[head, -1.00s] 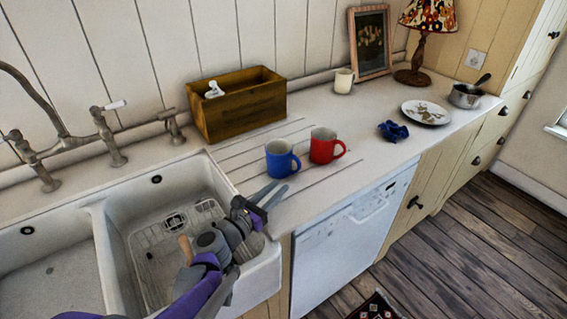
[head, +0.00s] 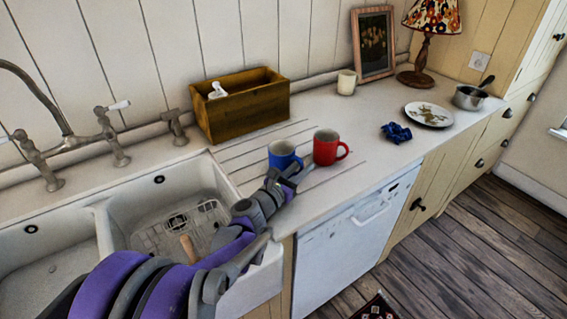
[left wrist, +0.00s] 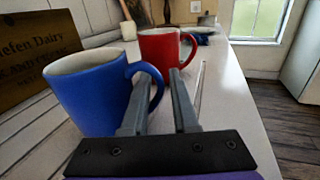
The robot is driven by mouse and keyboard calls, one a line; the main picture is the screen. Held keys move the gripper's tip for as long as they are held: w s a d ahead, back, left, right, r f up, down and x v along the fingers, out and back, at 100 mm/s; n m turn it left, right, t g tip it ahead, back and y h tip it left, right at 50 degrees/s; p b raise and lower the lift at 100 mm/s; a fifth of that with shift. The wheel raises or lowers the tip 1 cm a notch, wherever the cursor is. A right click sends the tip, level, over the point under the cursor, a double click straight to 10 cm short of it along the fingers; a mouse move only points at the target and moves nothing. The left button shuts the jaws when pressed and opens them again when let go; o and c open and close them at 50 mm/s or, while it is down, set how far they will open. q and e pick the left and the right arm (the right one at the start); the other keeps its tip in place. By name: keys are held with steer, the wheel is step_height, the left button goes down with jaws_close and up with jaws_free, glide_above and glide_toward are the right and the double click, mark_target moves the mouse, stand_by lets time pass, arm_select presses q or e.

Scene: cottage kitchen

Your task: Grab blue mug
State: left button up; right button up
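The blue mug (head: 281,157) stands upright on the grooved counter beside the sink, its lower part covered by my left gripper in the head view. In the left wrist view the blue mug (left wrist: 88,98) is close on the left, its handle reaching across the left finger into the gap. My left gripper (head: 287,174) is open, with its fingertips at the handle; in the left wrist view the gripper (left wrist: 160,76) shows a clear gap between its fingers. I cannot tell whether a finger touches the handle. My right gripper is out of view.
A red mug (head: 326,147) stands right behind the blue one, close to it. A wooden box (head: 243,108) is at the wall. A blue cloth-like item (head: 396,132), a plate (head: 429,114) and a saucepan (head: 469,97) lie further right. The sink (head: 103,216) is left.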

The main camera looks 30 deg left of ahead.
arm_select(q)
steer(key=shift+s, duration=0.1)
jaws_close()
stand_by(1.2)
